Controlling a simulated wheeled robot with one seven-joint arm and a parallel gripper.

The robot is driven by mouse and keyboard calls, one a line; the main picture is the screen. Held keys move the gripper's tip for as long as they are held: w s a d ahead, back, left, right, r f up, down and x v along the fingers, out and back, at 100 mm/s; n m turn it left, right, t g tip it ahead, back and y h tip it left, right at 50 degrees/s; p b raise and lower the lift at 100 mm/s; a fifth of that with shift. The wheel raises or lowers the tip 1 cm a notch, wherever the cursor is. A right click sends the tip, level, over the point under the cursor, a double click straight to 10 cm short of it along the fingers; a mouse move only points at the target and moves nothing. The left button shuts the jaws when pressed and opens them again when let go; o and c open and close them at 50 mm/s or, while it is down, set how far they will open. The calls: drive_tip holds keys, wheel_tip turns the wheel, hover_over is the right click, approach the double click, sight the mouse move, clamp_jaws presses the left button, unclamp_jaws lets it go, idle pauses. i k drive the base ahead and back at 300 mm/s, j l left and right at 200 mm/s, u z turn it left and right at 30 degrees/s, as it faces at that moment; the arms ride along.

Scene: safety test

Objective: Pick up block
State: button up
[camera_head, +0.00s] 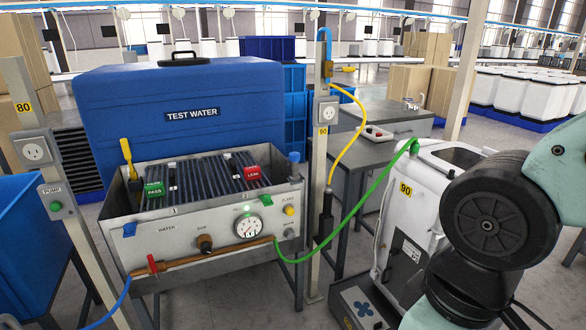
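A red block marked LEAK (252,174) rests on the dark ribbed top of the test bench (200,215), toward its right end. A green block marked PASS (154,189) rests at the left end of the same top. The picture does not settle which of them is the task's block. My arm's links fill the right side, well right of both blocks. My gripper does not show, so whether it is open or holds anything is hidden.
A post with a socket (326,112) stands right of the bench. A yellow hose (356,125) and a green hose (350,228) hang nearby. A blue TEST WATER tank (190,140) stands behind. A white machine (420,215) is close to my arm. A left post (50,170) flanks the bench.

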sight(251, 172)
drive_tip(key=i+j+z, duration=0.55)
drive_tip(key=j+z, duration=0.2)
drive_tip(key=i+j, duration=0.2)
drive_tip(key=j, duration=0.2)
drive_tip(key=i+j, duration=0.2)
drive_tip(key=j, duration=0.2)
drive_tip(key=i+j+z, duration=0.1)
drive_tip(key=j, duration=0.3)
drive_tip(key=i+j, duration=0.3)
drive_tip(key=j, duration=0.1)
